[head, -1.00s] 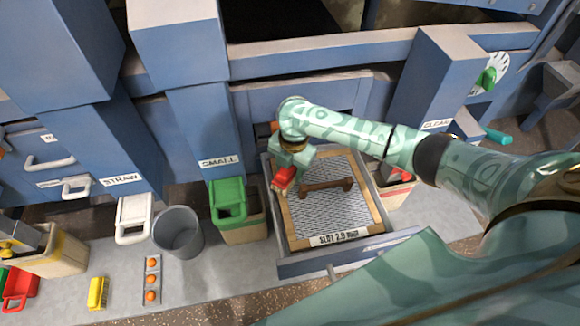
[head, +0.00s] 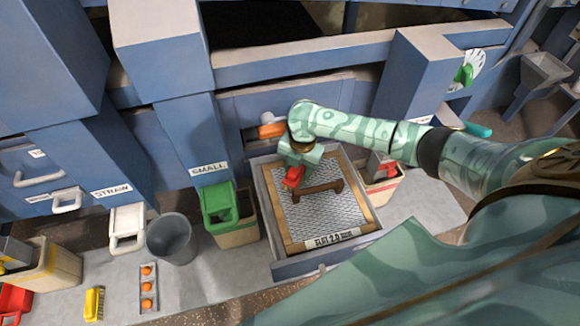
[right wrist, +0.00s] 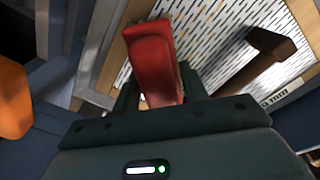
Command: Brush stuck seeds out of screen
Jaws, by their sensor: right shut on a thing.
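The screen (head: 335,222) is a slotted metal mesh in a wooden frame, set in an open blue drawer. A brown handle bar (head: 318,190) crosses its upper part, and a small label (head: 331,239) is on its near edge. My right gripper (head: 296,170) is over the screen's upper left, beside the bar, shut on a red block-like thing, probably a brush (head: 293,177). The red thing also shows in the right wrist view (right wrist: 155,62), against the mesh. Its underside is hidden, so contact with the mesh cannot be told. My left gripper is not in view.
A green-lidded bin (head: 218,204) stands left of the drawer, and another bin (head: 382,185) right of it. A grey bucket (head: 171,238), a yellow brush (head: 94,303) and a tray of orange balls (head: 148,289) lie further left. An orange handle (head: 268,130) is behind the gripper.

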